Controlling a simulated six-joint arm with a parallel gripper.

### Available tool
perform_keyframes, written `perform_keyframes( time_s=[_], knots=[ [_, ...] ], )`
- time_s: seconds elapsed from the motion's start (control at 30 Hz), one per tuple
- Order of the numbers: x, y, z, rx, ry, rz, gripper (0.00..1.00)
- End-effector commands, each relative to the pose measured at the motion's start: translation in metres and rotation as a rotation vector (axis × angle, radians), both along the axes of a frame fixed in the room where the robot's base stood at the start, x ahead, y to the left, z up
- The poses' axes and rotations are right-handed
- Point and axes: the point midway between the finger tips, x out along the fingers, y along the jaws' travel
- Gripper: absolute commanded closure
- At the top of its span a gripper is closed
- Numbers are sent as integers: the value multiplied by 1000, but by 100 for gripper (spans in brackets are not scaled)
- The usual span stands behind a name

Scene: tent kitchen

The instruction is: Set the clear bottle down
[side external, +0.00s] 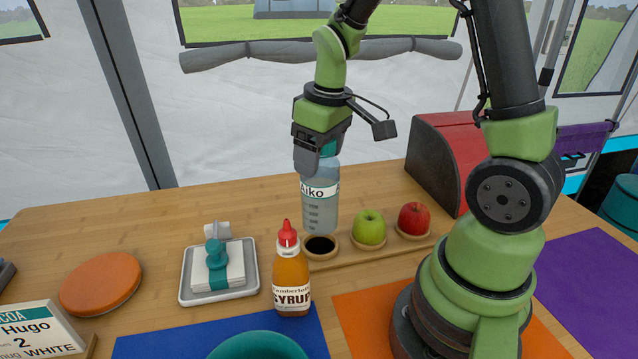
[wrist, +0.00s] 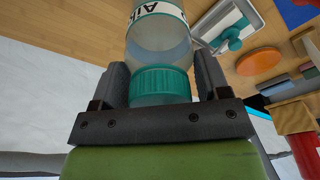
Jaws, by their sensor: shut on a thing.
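The clear bottle (side external: 320,212) has a teal cap and a white label reading "Aiko". It hangs upright from my gripper (side external: 318,152), which is shut on it near the cap. In the wrist view, the bottle (wrist: 160,45) and its teal cap lie between the two dark fingers of my gripper (wrist: 160,85). In the side view the bottle's base is just above or behind the wooden holder's empty dark hole (side external: 320,246). I cannot tell whether the base touches the table.
A green apple (side external: 369,228) and a red apple (side external: 414,220) sit in the wooden holder to the right. A syrup bottle (side external: 291,275) stands in front. A tray (side external: 187,286) with a teal-strapped white stack lies left. An orange disc (side external: 100,284) is farther left. The back-left table is clear.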

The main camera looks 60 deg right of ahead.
Motion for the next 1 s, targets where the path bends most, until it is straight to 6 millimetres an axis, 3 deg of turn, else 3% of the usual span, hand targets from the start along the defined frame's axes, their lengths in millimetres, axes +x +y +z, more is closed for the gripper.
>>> perform_keyframes(
  time_s=[0.3,0.77,0.8,0.87,1.0],
  knots=[
    [0,0,-41,1,3,0,67],
    [0,0,-48,0,1,0,67],
    [0,0,-47,0,0,0,22],
    [0,0,-47,0,0,0,8],
    [0,0,-47,0,0,0,5]
  ],
)
